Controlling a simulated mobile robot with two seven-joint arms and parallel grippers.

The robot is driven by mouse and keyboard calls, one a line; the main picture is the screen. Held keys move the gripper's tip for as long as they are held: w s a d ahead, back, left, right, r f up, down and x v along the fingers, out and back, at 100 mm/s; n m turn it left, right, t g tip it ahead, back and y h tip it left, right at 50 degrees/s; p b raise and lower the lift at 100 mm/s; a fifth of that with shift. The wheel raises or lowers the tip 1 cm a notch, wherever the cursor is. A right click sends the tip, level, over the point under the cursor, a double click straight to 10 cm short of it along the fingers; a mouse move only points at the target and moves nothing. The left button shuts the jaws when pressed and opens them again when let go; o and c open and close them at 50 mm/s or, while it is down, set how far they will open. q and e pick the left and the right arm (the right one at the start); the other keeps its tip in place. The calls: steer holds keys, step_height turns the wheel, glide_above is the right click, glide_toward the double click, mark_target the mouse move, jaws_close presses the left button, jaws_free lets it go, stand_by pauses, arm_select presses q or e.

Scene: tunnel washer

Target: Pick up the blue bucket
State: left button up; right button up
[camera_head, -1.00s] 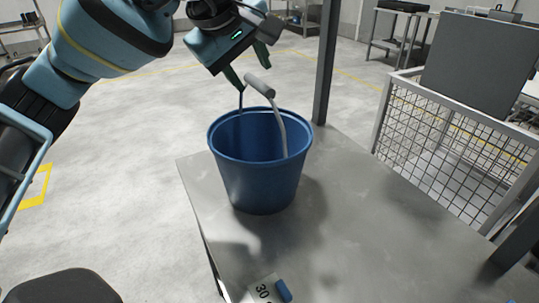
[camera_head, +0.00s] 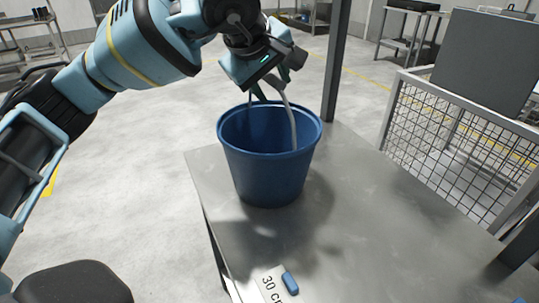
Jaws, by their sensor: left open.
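The blue bucket (camera_head: 268,170) stands upright on a grey metal table (camera_head: 360,230), near its far left part. Its wire handle (camera_head: 291,115) is raised above the rim, with a grey grip (camera_head: 274,81) at the top. My left gripper (camera_head: 272,88) is above the bucket at the handle grip, pointing down. Its fingers are open, close to the grip; the wrist partly hides the contact, so I cannot tell whether they touch it. My right gripper is not in view.
A small blue object (camera_head: 290,283) and a white label (camera_head: 272,287) lie at the table's front edge. A metal post (camera_head: 336,60) rises behind the bucket. A wire mesh panel (camera_head: 450,130) stands at the right. The table right of the bucket is clear.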

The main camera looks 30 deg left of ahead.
arm_select(q)
steer(key=shift+w+f, duration=0.1)
steer(key=shift+f, duration=0.1)
jaws_close()
steer(key=shift+r, duration=0.1)
steer(key=shift+r, duration=0.15)
stand_by(0.3)
